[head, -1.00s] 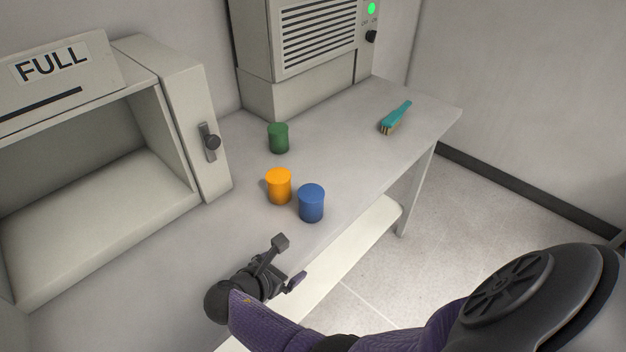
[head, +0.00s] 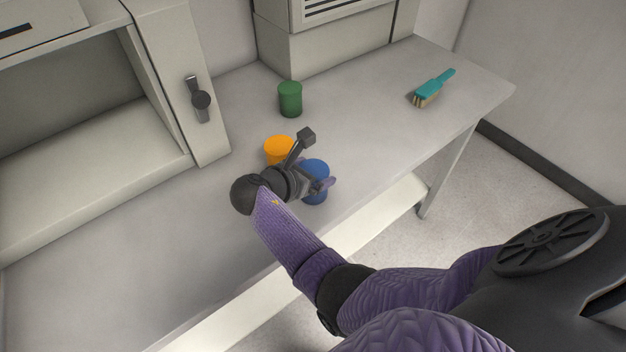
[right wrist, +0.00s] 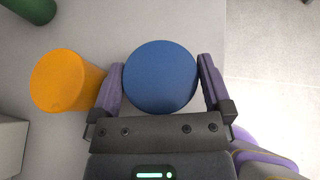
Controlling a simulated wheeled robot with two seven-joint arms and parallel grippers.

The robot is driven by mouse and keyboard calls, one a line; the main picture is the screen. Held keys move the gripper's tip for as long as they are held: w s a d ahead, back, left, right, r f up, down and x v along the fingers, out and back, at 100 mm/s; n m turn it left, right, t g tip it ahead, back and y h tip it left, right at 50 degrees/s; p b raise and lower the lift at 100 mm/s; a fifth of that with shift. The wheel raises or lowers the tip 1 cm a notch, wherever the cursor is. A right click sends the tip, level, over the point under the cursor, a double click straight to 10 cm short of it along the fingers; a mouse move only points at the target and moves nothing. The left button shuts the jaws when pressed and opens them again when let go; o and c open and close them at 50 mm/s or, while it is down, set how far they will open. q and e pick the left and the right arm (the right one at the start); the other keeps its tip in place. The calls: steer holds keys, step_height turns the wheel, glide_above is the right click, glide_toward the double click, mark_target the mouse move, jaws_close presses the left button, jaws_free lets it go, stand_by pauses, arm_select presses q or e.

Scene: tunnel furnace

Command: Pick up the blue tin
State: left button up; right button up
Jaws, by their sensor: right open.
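The blue tin (head: 317,170) stands on the table, partly hidden behind my right gripper in the head view. In the right wrist view, the round top of the blue tin (right wrist: 160,76) lies between the two fingers. My right gripper (head: 318,162) is open, with one finger on each side of the tin; it also shows in the right wrist view (right wrist: 160,85). I cannot tell whether the fingers touch the tin. My left gripper is not in view.
An orange tin (head: 278,149) stands just left of the blue tin, close to my right gripper's left finger. A green tin (head: 290,99) stands farther back. A teal brush (head: 433,88) lies at the right of the table (head: 375,118). An open-fronted furnace (head: 170,85) is at left.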

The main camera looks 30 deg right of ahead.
steer(key=shift+w+d, duration=0.1)
steer(key=shift+d, duration=0.05)
steer(key=c, duration=1.2)
